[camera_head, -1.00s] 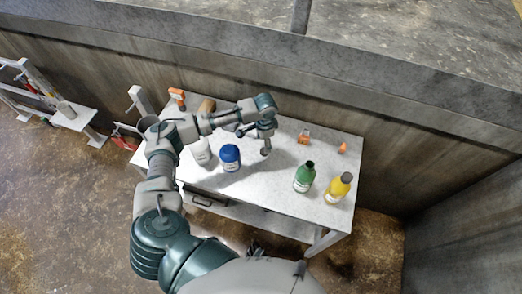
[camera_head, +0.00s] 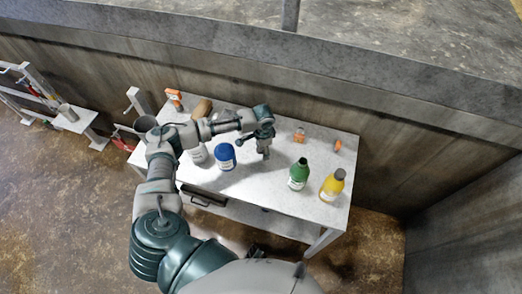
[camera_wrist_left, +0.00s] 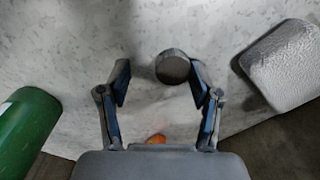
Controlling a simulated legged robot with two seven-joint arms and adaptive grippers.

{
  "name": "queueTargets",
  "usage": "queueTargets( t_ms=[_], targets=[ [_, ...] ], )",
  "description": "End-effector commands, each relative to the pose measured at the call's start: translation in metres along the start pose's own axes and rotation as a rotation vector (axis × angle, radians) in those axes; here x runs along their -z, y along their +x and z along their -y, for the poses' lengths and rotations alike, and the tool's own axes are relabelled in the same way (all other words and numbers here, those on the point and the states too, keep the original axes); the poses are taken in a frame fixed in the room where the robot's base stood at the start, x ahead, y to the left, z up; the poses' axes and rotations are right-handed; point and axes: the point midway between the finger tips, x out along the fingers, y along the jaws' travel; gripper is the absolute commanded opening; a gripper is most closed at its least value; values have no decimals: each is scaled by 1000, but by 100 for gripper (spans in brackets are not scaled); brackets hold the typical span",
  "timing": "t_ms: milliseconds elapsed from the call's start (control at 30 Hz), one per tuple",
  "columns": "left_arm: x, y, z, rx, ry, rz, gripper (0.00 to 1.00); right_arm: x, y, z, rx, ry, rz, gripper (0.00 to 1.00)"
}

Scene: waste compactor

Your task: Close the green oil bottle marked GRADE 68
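The green bottle (camera_head: 298,176) stands upright on the table, with a dark top and a pale label I cannot read. It shows as a green body (camera_wrist_left: 24,131) at the left edge of the left wrist view. My left gripper (camera_head: 265,151) is low over the table, left of the green bottle. In the left wrist view its fingers (camera_wrist_left: 160,83) are spread apart. A round dark grey cap (camera_wrist_left: 173,67) shows between the fingertips, nearer the right finger, not clamped between both. I cannot tell whether it touches that finger. The right gripper is out of view.
A yellow bottle (camera_head: 332,185) with a grey cap stands right of the green one. A blue container (camera_head: 225,157) and a white bottle (camera_head: 198,154) stand on the left. Small orange things (camera_head: 299,135) lie at the back. A grey rough-surfaced object (camera_wrist_left: 285,62) shows in the wrist view.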

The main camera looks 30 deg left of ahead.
Motion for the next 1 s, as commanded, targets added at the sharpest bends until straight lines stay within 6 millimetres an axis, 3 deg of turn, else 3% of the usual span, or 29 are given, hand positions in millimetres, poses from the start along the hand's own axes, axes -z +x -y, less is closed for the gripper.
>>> queueTargets(
  t_ms=[33, 167, 300, 667, 867, 1000],
  targets=[
    [-2, 1, 3, -1, -2, 0, 50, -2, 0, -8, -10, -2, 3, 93],
    [-6, 3, 8, -6, -3, -5, 25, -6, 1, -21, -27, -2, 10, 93],
    [-9, 5, 11, -11, -4, -7, 26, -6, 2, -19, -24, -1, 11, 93],
    [-4, 3, 5, -3, -4, 3, 25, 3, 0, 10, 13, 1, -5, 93],
    [-3, -2, 4, -3, -3, 1, 25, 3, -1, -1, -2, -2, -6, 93],
    [-5, -22, 7, -5, -2, -6, 25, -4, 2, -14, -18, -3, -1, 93]
  ],
)
